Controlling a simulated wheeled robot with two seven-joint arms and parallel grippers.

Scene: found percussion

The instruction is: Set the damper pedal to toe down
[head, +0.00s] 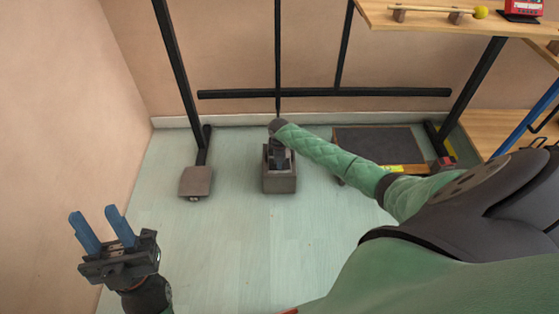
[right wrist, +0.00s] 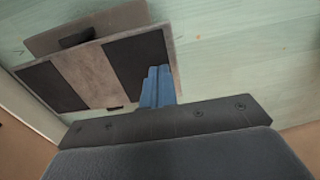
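A grey pedal box (head: 280,183), which I take for the damper pedal, stands on the floor in the middle of the head view. In the right wrist view the pedal (right wrist: 90,75) shows a grey top with a black pad at each end. Its tilt is hard to judge. My right gripper (right wrist: 158,82) has its blue fingers together beside the near black pad, with nothing seen between them; contact is unclear. In the head view its body covers part of the pedal. My left gripper (head: 93,212) is open and empty at the lower left.
A black frame (head: 325,93) stands along the wall. A dark panel (head: 378,145) lies to the right. A wooden shelf (head: 430,18) holds a mallet. The front floor is clear.

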